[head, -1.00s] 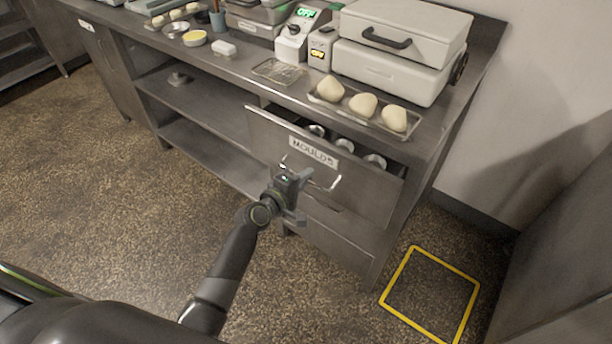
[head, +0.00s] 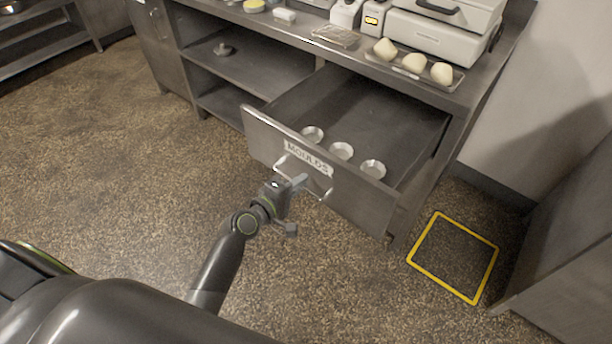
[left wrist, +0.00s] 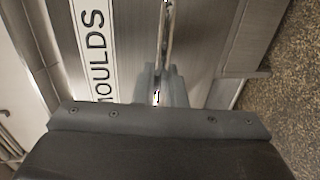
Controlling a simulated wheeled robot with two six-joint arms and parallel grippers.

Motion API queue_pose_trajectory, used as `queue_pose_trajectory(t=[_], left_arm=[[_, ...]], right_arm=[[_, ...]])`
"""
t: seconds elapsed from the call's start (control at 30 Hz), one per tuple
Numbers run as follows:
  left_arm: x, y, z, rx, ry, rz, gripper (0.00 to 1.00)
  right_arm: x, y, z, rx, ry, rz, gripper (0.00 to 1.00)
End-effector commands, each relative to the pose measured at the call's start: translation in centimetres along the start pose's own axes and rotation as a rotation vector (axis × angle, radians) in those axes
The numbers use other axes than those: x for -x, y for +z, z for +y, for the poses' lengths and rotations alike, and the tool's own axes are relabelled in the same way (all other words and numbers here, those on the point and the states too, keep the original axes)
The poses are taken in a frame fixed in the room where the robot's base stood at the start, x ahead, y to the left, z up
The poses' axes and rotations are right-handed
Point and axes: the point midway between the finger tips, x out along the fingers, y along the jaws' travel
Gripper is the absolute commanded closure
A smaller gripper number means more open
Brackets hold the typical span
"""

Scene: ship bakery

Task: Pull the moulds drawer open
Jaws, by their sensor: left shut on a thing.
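The moulds drawer (head: 345,191) stands well out from the counter in the head view, with its label reading MOULDS (head: 308,158) on the front. Several small round metal moulds (head: 341,151) sit inside it near the front. My left gripper (head: 298,184) is shut on the drawer's bar handle (head: 322,184), in front of the drawer face. In the left wrist view the handle (left wrist: 168,38) runs between the fingers, with the label (left wrist: 95,40) to its left. My right gripper is not in view.
The steel counter (head: 380,78) holds a tray with three dough pieces (head: 414,63) and a white case (head: 440,35). Open shelves (head: 250,70) lie left of the drawer. A yellow square (head: 455,258) marks the floor at right. The floor at left is clear.

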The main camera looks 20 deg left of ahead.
Motion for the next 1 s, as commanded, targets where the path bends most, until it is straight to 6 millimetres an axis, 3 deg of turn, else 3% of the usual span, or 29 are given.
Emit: queue_pose_trajectory(t=[0.33, 0.87, 0.9, 1.0], left_arm=[[4.1, 0.0, -0.9, 0.0, 0.0, 0.0, 1.0], [4.9, 0.0, -1.0, 0.0, 0.001, 0.0, 1.0], [4.9, 0.0, -1.0, 0.0, 0.001, 0.0, 0.87], [4.9, 0.0, -1.0, 0.0, 0.001, 0.0, 0.74]], right_arm=[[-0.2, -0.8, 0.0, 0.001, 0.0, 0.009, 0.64], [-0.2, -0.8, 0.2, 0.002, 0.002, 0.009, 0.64], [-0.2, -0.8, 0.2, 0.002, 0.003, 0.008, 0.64], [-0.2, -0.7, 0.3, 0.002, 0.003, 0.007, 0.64]])
